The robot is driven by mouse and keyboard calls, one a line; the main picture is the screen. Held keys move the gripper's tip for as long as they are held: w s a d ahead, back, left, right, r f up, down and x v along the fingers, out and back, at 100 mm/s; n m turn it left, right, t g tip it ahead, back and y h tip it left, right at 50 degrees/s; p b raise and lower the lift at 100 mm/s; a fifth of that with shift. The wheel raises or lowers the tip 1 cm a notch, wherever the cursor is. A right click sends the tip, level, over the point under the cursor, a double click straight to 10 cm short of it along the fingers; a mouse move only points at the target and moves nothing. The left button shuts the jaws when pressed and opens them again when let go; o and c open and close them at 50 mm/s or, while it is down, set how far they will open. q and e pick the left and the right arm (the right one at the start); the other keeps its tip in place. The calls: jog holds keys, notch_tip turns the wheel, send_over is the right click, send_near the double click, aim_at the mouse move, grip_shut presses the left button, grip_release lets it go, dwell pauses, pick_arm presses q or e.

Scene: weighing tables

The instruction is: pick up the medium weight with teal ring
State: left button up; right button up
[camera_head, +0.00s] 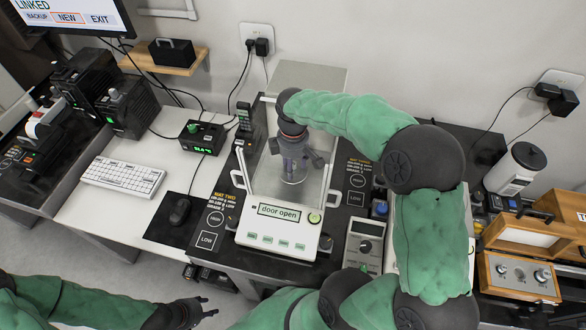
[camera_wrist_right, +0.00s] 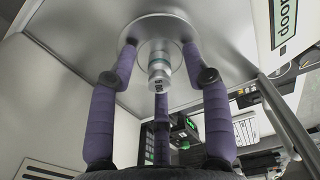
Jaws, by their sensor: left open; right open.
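My right gripper (camera_head: 293,165) is inside the glass chamber of the balance (camera_head: 277,238). Its purple fingers (camera_wrist_right: 160,52) are open and spread around the weight; contact cannot be told. The gripper hides the weight in the head view. The balance display reads "door open". My left gripper (camera_head: 198,310) is open and empty at the lower left, away from the balance.
The chamber's glass walls and frame stand close around my right gripper. A grey meter (camera_head: 364,246) stands right of the balance, and a wooden device (camera_head: 520,275) farther right. A mouse (camera_head: 180,211) and keyboard (camera_head: 123,177) lie left. Black mats with HIGH and LOW marks flank the balance.

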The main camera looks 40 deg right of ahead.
grip_shut()
